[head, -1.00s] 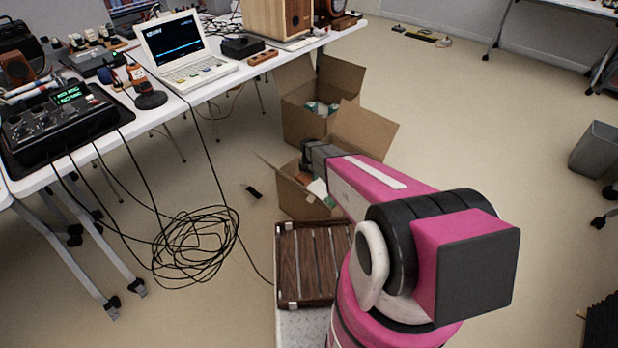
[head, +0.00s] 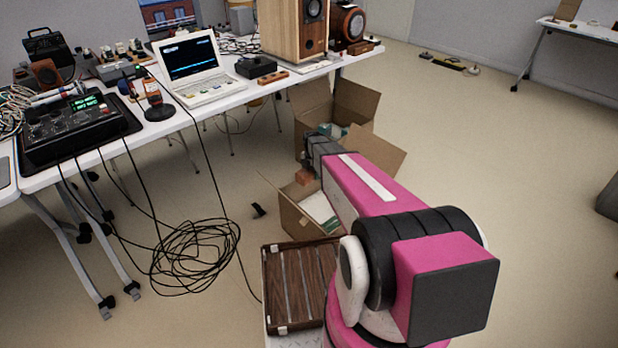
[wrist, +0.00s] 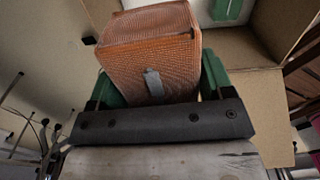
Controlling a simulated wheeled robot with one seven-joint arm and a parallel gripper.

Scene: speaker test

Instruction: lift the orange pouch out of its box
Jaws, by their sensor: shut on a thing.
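The orange pouch (wrist: 150,55) has a woven-looking surface and a small grey tab. It fills the middle of the wrist view, between the green fingers of my gripper (wrist: 160,80), which is shut on it. In the head view the pouch (head: 303,177) shows small below the dark end of my arm, at about the height of the near cardboard box's top edge (head: 296,218). White and green contents show inside that box. My arm hides part of the box, so I cannot tell whether the pouch is fully clear of it.
A second open box (head: 350,105) stands just behind, its flaps spread. A brown slatted case (head: 300,285) lies in front. Coiled black cables (head: 195,255) lie on the floor at left, below a table (head: 215,100) with a laptop (head: 195,70). The floor at right is mostly clear.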

